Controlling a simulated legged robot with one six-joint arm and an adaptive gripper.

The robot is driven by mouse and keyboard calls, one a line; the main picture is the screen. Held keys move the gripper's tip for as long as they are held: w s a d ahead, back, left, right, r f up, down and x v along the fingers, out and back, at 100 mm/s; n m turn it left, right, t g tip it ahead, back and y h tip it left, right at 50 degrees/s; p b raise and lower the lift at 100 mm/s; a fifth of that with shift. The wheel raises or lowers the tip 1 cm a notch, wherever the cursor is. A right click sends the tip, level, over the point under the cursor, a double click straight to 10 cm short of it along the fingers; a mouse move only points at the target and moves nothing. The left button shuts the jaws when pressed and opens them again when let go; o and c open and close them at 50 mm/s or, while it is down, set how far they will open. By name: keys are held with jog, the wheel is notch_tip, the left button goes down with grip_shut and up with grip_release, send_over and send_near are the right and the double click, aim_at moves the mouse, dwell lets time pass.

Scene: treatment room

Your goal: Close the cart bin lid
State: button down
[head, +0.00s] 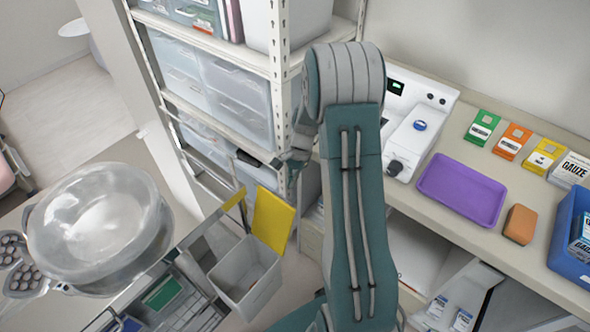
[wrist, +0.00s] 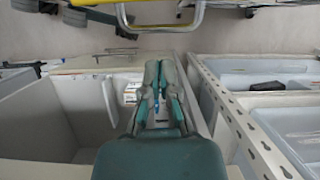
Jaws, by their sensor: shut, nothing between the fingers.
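The cart bin (head: 243,278) is a small grey open-topped box on the side of the cart, low in the middle of the head view. Its yellow lid (head: 272,220) stands raised, so the bin's inside shows. My gripper (wrist: 158,68) is shut and empty in the wrist view, its fingers close together. In the head view my arm hides much of the area right of the lid, and the fingertips are not clear there.
A shelf rack (head: 225,50) with clear drawers stands behind the bin. The cart carries a large clear-covered bowl (head: 95,225). A counter at right holds a purple tray (head: 462,190), a brown block (head: 520,224) and a blue bin (head: 570,262). Floor shows at far left.

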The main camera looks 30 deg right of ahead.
jog(key=x, duration=0.3)
jog(key=shift+f, duration=0.3)
